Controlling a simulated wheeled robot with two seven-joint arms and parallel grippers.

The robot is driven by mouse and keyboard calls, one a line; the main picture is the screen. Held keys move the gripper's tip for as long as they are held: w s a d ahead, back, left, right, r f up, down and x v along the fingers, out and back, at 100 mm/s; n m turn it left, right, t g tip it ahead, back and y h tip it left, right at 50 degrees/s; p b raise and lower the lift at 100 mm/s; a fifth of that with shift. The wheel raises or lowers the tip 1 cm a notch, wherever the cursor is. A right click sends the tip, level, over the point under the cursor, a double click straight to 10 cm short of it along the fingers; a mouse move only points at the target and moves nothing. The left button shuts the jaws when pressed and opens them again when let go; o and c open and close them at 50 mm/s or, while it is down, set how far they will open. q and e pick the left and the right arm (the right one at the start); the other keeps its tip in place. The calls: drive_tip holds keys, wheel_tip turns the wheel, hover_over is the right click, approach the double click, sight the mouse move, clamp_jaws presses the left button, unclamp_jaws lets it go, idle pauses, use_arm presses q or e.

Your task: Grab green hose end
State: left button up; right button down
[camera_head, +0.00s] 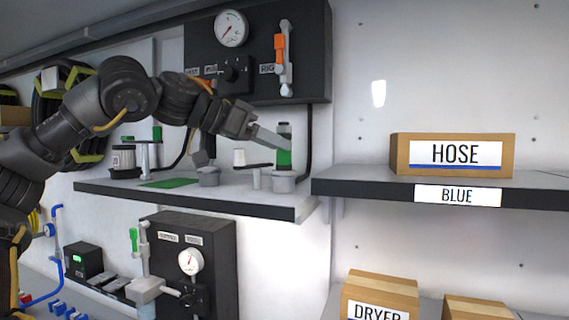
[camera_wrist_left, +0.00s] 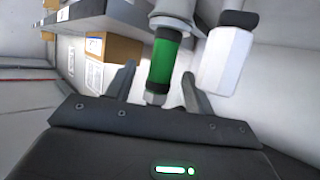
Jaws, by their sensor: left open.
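The green hose end (camera_head: 284,158) is a short upright cylinder with a green band and a dark top, standing over a grey round base near the right end of the upper shelf. My left gripper (camera_head: 272,140) reaches it from the left, and a finger overlaps it in the head view. In the left wrist view, the green hose end (camera_wrist_left: 163,58) sits between the two spread fingertips of my left gripper (camera_wrist_left: 158,82). Gaps show on both sides, so the jaws are open and not closed on it. My right gripper is not in view.
A white faceted fitting (camera_wrist_left: 227,60) stands close beside the right finger in the wrist view. A dark gauge panel (camera_head: 258,50) hangs above the shelf (camera_head: 200,196). A HOSE box (camera_head: 452,172) stands on the right shelf.

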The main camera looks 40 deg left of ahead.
sight(291, 170)
use_arm(q)
drive_tip(key=w+p, duration=0.1)
drive_tip(key=w+d+p, duration=0.1)
drive_tip(key=p, duration=0.1)
drive_tip(key=shift+w, duration=0.15)
drive_tip(key=p+x, duration=0.1)
drive_tip(key=x, duration=0.1)
drive_tip(key=shift+w+f, duration=0.3)
drive_tip(key=shift+s, duration=0.25)
drive_tip(key=shift+c, duration=0.8)
drive_tip(key=c, duration=1)
